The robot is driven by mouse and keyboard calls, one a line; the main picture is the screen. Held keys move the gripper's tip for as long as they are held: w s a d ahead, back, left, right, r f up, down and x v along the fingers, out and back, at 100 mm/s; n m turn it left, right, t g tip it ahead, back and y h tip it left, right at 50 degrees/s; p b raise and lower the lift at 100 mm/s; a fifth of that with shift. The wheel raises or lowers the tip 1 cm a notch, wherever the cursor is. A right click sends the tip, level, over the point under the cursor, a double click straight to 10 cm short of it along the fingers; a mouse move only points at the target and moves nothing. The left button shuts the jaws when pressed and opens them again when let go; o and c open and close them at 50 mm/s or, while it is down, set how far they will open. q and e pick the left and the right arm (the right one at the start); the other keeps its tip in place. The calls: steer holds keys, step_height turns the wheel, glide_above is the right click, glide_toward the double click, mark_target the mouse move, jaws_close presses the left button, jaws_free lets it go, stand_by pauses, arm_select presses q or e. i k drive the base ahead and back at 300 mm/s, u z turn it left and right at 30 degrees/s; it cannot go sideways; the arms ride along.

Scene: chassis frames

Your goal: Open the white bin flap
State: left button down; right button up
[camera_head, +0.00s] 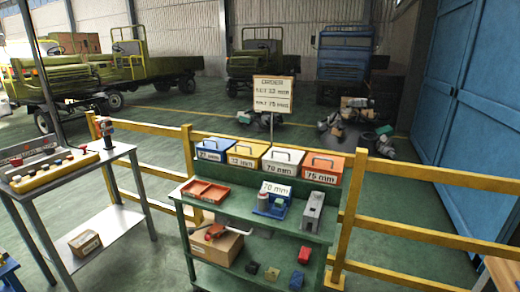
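The white bin (284,164) stands in a row of bins along the back of the green shelf unit, between the yellow bin (247,154) and the orange bin (322,168). Its front carries a "70 mm" label, and a dark handle shows on top. Its flap looks closed, though the detail is small. Neither of my grippers is in view.
A blue bin (213,150) ends the row at left. The green shelf unit (237,208) holds a red tray (205,191), a grey block (312,213) and a "70 mm" plate (276,190). Yellow railings (420,236) run behind. A side table (75,172) stands left.

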mark_target(276, 154)
steer(key=u, duration=0.1)
steer(key=i, duration=0.95)
steer(key=z, duration=0.3)
